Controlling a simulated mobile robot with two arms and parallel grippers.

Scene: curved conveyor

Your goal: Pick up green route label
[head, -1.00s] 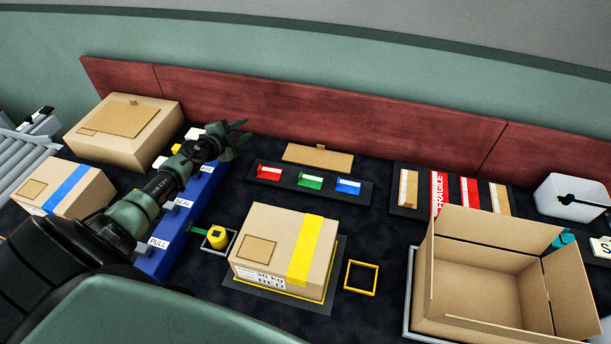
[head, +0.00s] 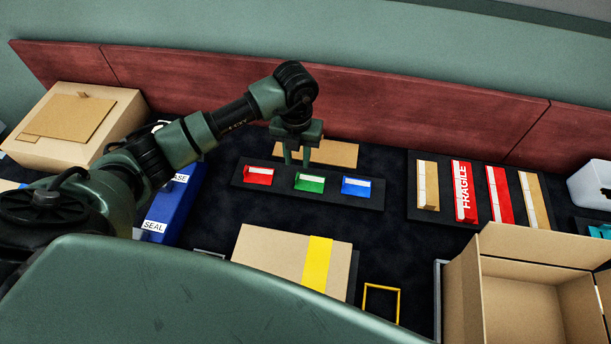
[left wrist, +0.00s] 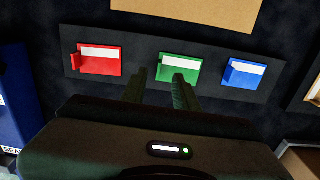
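The green route label (head: 309,183) lies on a dark strip (head: 334,196) between the red label (head: 258,175) and the blue label (head: 357,186). In the left wrist view the green label (left wrist: 180,67) is just beyond my fingertips. My left gripper (head: 297,163) points down above the strip, behind and slightly left of the green label in the head view. Its two fingers are apart with nothing between them; the right finger (left wrist: 179,80) overlaps the green label's lower edge in the wrist view. My right gripper is not in view.
A closed carton with yellow tape (head: 285,258) stands in front of the strip. A panel with red and tan labels (head: 445,211) lies to the right, and an open carton (head: 500,265) stands at the lower right. A red wall board (head: 400,120) runs behind.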

